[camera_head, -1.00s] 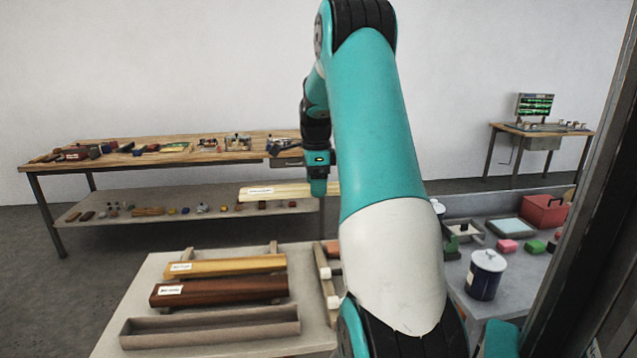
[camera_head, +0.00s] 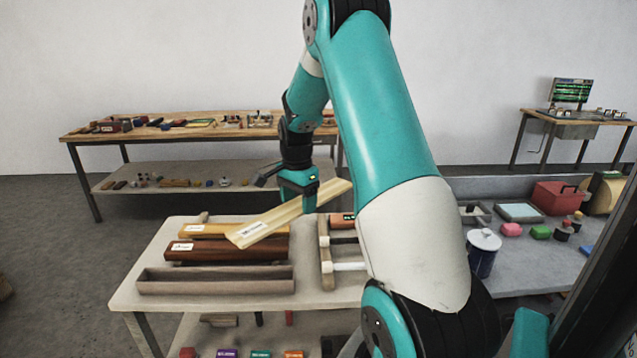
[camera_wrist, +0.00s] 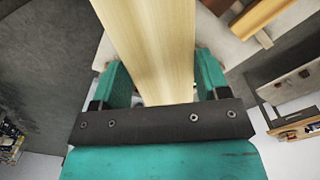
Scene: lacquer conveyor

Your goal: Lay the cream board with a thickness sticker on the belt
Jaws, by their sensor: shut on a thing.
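The cream board (camera_head: 288,216) is a long pale plank held in my gripper (camera_head: 298,195), tilted across the picture above the near table. A white sticker (camera_head: 253,229) shows on its near left end. In the wrist view the board (camera_wrist: 150,45) runs away between the two teal fingers of my gripper (camera_wrist: 158,85), which are shut on it. No sticker shows in that view. My arm hides the area right of the table's middle, and I cannot make out a belt.
On the near table (camera_head: 135,285), a yellow-brown board (camera_head: 207,231) and a dark red-brown board (camera_head: 215,252) lie behind an empty grey trough (camera_head: 215,286). A long workbench (camera_head: 200,133) stands behind.

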